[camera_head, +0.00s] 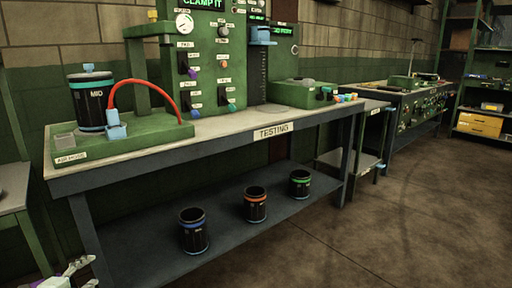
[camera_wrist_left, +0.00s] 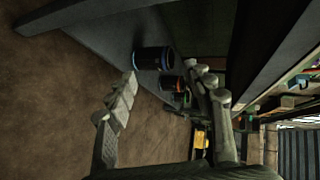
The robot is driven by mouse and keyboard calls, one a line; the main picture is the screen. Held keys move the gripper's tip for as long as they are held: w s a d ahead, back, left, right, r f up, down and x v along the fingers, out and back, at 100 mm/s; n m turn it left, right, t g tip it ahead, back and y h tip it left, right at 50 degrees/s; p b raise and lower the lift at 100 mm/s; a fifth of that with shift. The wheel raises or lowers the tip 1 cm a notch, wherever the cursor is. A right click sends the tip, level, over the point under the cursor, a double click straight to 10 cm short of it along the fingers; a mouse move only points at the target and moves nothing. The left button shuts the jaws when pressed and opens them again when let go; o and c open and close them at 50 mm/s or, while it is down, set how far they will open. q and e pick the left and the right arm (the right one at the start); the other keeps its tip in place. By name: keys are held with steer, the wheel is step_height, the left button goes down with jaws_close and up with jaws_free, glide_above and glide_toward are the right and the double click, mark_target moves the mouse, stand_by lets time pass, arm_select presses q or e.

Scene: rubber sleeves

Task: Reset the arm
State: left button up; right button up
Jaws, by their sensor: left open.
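My left gripper (camera_head: 76,268) shows at the bottom left of the head view, low in front of the testing bench (camera_head: 205,147). In the left wrist view my left gripper (camera_wrist_left: 166,88) has its two fingers spread wide apart, with nothing held between them. Beyond the fingers, a black sleeve with a blue band (camera_wrist_left: 152,60) and one with a red band (camera_wrist_left: 172,84) stand on the bench's lower shelf, apart from the gripper. My right gripper is in neither view.
On the lower shelf stand sleeves with blue (camera_head: 193,231), red (camera_head: 255,204) and green (camera_head: 300,183) bands. A black sleeve marked MIO (camera_head: 90,101) sits on a green base (camera_head: 70,148) on the bench top. A green clamp machine (camera_head: 212,60) stands behind. The floor (camera_head: 400,220) at right is clear.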

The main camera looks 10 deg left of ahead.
arm_select(q)
steer(key=s+d+f+n+g, duration=0.35)
steer(key=s+d+f, duration=0.3)
steer(key=f, duration=0.35)
steer(key=s+d+f+n+g, duration=0.3)
steer(key=s+d+f+n, duration=0.3)
steer(key=f, duration=0.3)
steer(key=s+d+f+n+g, duration=0.1)
steer(key=s+d+f, duration=0.1)
steer(key=d, duration=0.4)
steer(key=s+d+f+n+g+h, duration=0.1)
steer(key=s+d+f+g, duration=0.1)
steer(key=s+d, duration=0.3)
steer(key=s+d+f+n+g, duration=0.1)
steer(key=s+d+f, duration=0.2)
steer(key=d, duration=0.4)
steer(key=shift+s+f+n+h, duration=0.3)
steer(key=shift+s+n, duration=0.05)
steer(key=shift+s, duration=0.3)
